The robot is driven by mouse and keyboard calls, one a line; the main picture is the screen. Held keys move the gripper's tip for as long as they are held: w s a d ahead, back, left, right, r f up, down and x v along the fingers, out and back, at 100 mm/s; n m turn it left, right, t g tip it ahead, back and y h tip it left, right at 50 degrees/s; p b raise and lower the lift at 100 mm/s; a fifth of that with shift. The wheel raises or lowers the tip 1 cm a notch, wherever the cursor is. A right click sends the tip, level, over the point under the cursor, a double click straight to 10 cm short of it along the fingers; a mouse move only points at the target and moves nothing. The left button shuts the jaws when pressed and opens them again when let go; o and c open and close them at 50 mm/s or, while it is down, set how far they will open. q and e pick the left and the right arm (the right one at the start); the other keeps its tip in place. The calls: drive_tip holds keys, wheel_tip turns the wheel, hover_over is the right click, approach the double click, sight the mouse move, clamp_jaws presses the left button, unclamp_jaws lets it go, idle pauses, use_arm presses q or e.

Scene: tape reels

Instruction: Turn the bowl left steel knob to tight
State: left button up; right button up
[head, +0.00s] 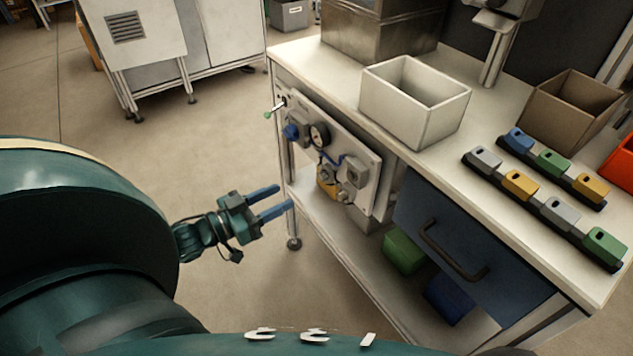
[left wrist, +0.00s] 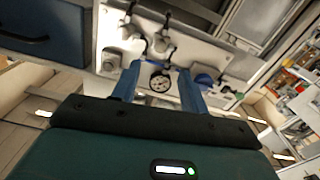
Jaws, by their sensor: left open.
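A pale panel (head: 368,192) is fixed to the side of the workbench. It carries a round gauge (head: 319,135), a blue knob (head: 291,131), a grey steel-looking fitting (head: 355,171) and a small steel knob (head: 343,196) low down. I cannot tell which one is the bowl left steel knob, nor how tight it is. My left gripper (head: 284,197) is open and empty, in front of the panel and apart from it. In the left wrist view its fingers (left wrist: 159,70) frame the gauge (left wrist: 160,83), with steel fittings (left wrist: 163,43) beyond. My right gripper is not in view.
A green-tipped lever (head: 269,113) sticks out from the bench's corner. A white bin (head: 405,115), a brown bin (head: 562,112) and rows of coloured blocks (head: 519,184) stand on the top. A blue drawer (head: 425,220) is right of the panel. Open floor lies left.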

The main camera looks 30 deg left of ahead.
sight(320, 177)
use_arm(q)
drive_tip(key=b+x, duration=0.1)
drive_tip(key=x, duration=0.8)
drive_tip(key=shift+w, duration=0.1)
drive_tip(key=shift+w+d, duration=0.2)
drive_tip(key=shift+w, duration=0.2)
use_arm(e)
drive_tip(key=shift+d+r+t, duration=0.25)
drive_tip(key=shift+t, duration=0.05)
use_arm(q)
drive_tip(key=shift+c, duration=0.5)
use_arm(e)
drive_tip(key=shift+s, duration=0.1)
use_arm(q)
clamp_jaws()
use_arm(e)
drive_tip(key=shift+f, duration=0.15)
